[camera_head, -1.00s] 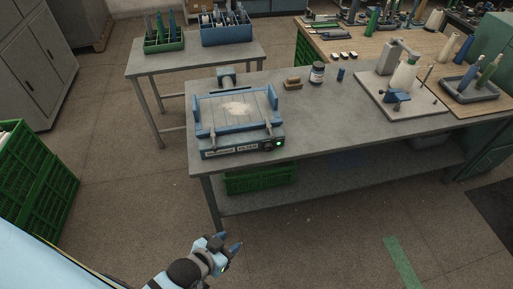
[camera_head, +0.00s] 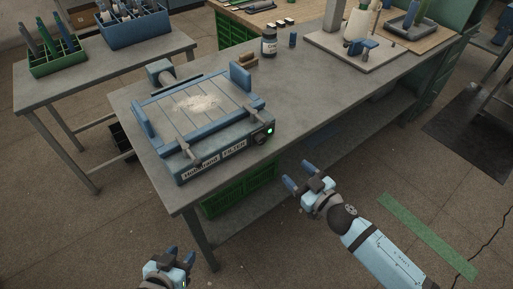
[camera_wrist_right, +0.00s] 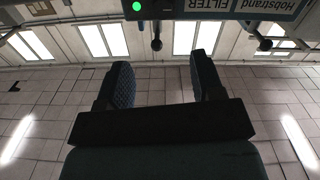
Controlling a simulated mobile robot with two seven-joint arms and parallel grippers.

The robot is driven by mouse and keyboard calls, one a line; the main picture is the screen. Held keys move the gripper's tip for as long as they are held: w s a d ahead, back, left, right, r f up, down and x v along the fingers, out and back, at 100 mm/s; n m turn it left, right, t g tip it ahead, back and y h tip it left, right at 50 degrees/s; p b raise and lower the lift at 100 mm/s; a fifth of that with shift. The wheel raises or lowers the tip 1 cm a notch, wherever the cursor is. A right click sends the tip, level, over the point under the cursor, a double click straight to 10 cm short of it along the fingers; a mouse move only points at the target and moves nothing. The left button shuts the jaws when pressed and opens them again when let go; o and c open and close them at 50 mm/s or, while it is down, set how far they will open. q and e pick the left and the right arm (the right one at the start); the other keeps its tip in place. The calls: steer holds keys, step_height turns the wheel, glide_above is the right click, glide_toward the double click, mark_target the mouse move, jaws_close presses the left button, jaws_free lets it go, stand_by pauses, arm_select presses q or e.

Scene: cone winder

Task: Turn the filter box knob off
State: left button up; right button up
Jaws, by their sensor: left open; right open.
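The blue-grey filter box (camera_head: 215,145) sits on the grey bench's near left corner, with pale dust on its slatted top. Its dark round knob (camera_head: 260,140) is on the front face, just beside a lit green lamp (camera_head: 270,130). My right gripper (camera_head: 298,176) is open and empty, in front of and below the knob, apart from it. In the right wrist view its open fingers (camera_wrist_right: 163,75) have nothing between them; the box front and green lamp (camera_wrist_right: 137,5) show at the top edge. My left gripper (camera_head: 179,256) is open and empty at the bottom, well away from the box.
Two levers with dark ends stand on the box's front edge. The grey bench (camera_head: 330,90) holds a jar (camera_head: 269,42) and a winder stand farther back. A green crate (camera_head: 240,190) is under the bench. The floor before it is clear.

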mark_target(263, 141)
steer(key=x, duration=1.4)
steer(key=shift+a+f+b, duration=0.1)
steer(key=shift+a+b, duration=0.15)
steer(key=shift+b, duration=0.15)
